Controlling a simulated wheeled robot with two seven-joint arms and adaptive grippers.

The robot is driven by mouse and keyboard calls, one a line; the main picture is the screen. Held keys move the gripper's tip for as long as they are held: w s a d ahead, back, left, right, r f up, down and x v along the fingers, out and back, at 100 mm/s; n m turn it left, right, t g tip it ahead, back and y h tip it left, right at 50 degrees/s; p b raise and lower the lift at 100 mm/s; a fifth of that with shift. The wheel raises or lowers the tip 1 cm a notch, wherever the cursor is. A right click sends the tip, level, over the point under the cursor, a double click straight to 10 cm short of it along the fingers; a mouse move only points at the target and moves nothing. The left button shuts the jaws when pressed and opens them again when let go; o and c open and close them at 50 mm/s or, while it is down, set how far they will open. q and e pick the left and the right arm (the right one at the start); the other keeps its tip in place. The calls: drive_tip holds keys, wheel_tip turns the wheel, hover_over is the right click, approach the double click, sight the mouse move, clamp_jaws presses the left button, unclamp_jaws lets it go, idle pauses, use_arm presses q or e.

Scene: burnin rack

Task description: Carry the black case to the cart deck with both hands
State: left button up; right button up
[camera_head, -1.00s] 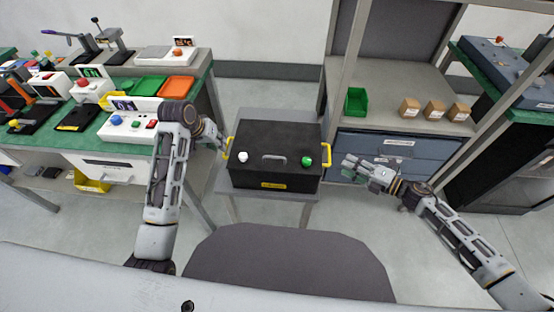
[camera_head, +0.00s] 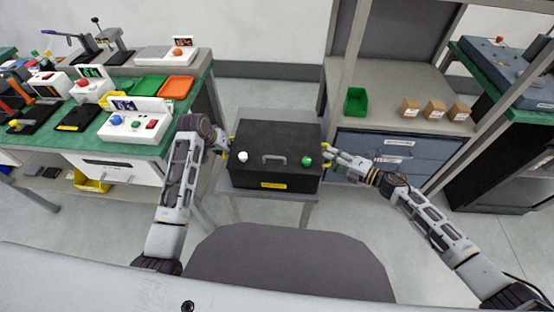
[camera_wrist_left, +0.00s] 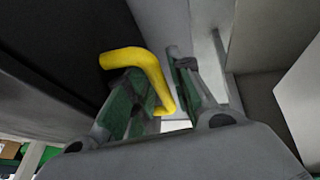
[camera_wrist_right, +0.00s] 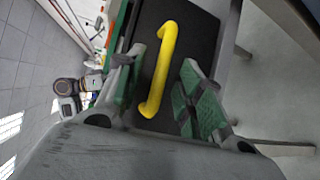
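The black case (camera_head: 274,160) rests on a small grey stand (camera_head: 226,187) in the middle of the head view. It has a grey top handle, a white knob, a green knob and a yellow handle on each side. My left gripper (camera_head: 229,147) is at the case's left side. In the left wrist view the left yellow handle (camera_wrist_left: 146,70) lies between its open fingers (camera_wrist_left: 160,100). My right gripper (camera_head: 330,157) is at the case's right side. In the right wrist view the right yellow handle (camera_wrist_right: 161,70) lies between its open fingers (camera_wrist_right: 155,95). Neither gripper is closed on a handle.
A green-topped bench (camera_head: 96,141) with devices and trays stands at the left. A shelf unit with a green bin (camera_head: 356,101), small brown boxes and blue drawers (camera_head: 372,150) stands behind right. Dark equipment (camera_head: 518,90) is at the far right. I cannot identify a cart deck.

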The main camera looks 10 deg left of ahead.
use_arm(q)
drive_tip(key=shift+c, duration=0.5)
use_arm(e)
drive_tip(key=shift+c, duration=0.4)
use_arm(q)
clamp_jaws()
use_arm(e)
drive_tip(key=c, duration=0.5)
clamp_jaws()
